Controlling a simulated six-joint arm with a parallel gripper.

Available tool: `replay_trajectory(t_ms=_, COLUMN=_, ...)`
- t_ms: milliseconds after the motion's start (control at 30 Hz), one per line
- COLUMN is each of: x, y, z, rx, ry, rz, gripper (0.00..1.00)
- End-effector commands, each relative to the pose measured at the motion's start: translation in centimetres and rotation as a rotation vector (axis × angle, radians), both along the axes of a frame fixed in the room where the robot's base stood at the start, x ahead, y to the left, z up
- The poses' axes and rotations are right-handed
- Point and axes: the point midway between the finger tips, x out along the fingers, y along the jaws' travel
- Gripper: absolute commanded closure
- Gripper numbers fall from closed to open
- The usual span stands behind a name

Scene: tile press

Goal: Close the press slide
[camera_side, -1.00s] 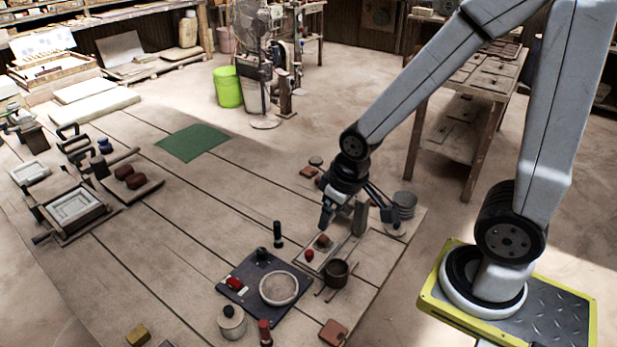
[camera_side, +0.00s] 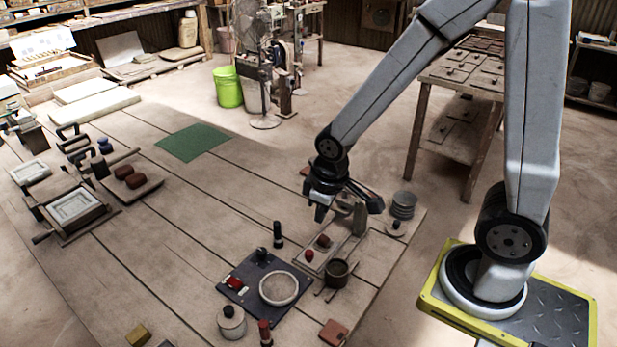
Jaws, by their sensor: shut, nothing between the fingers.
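A low narrow base with a rail (camera_side: 345,248), which looks like the press slide, lies near the table's right edge. A dark red block (camera_side: 323,240) sits on it, a red knob (camera_side: 309,255) is at its near left end, and an upright grey block (camera_side: 360,218) stands toward its far end. My gripper (camera_side: 319,217) points down, shut and empty, just left of and behind the dark red block in the picture. It looks apart from the base, but its height is hard to judge. My gripper hides part of the table behind the base.
A dark metal pot (camera_side: 338,273) stands close at the front of the base. A dark board with a round dish (camera_side: 279,288) lies left of it, with a black upright peg (camera_side: 278,233) behind. Stacked grey discs (camera_side: 403,204) stand at right. The table's middle is clear.

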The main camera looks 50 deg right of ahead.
Motion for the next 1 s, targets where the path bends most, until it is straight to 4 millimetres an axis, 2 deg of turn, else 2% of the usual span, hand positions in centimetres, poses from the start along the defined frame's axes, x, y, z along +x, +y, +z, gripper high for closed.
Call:
replay_trajectory(t_ms=367, x=5.0, y=1.3, z=-4.5, rx=-0.132, ry=0.165, rz=0.414, gripper=1.0)
replay_trajectory(t_ms=600, x=7.7, y=2.1, z=-8.2, rx=-0.215, ry=0.274, rz=0.676, gripper=1.0)
replay_trajectory(t_ms=800, x=9.5, y=2.8, z=-11.6, rx=-0.28, ry=0.364, rz=0.883, gripper=1.0)
replay_trajectory(t_ms=1000, x=10.5, y=3.2, z=-14.0, rx=-0.325, ry=0.428, rz=1.023, gripper=1.0)
